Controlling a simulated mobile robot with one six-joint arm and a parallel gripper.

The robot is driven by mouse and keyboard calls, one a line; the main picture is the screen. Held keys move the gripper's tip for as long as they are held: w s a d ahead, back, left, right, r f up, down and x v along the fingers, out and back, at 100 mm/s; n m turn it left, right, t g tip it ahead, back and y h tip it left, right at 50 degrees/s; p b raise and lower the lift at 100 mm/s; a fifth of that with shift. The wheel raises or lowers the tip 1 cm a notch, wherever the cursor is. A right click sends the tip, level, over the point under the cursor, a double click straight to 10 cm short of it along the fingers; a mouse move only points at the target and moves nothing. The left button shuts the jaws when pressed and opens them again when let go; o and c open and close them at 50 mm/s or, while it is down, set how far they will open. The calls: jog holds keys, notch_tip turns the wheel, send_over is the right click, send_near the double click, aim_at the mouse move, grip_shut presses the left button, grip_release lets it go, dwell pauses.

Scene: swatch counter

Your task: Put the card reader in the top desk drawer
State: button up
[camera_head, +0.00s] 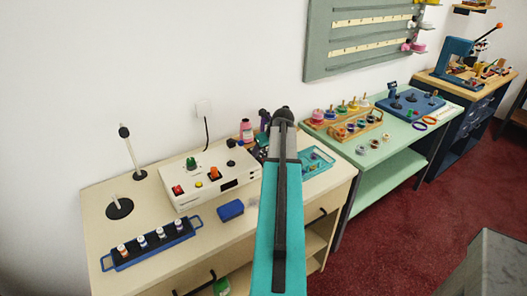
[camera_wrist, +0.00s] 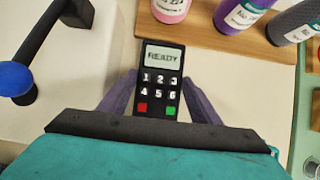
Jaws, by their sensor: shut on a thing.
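The card reader (camera_wrist: 161,75) is black with a READY display, number keys and a red and a green key. It fills the space between the dark fingers of my gripper (camera_wrist: 158,82) in the wrist view, over the pale desk top. My gripper is shut on it. In the head view my teal arm hides the gripper and the reader. The cream desk (camera_head: 150,262) has dark handles on its front, one at the right (camera_head: 322,214) and one low at the left (camera_head: 208,282). The drawer front at the right looks closed.
A white control box (camera_head: 207,180), blue bottle rack (camera_head: 152,246), blue block (camera_head: 230,210) and teal tray (camera_head: 317,160) stand on the desk. In the wrist view, bottles on a wooden board (camera_wrist: 230,38) stand close beyond the reader. A green table (camera_head: 400,140) adjoins at the right.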

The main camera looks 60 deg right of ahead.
jog(key=shift+f, duration=0.1)
dwell(0.3)
jog(key=o, duration=1.4)
jog(key=shift+b+v, duration=0.9)
jog(key=shift+v, duration=5.2)
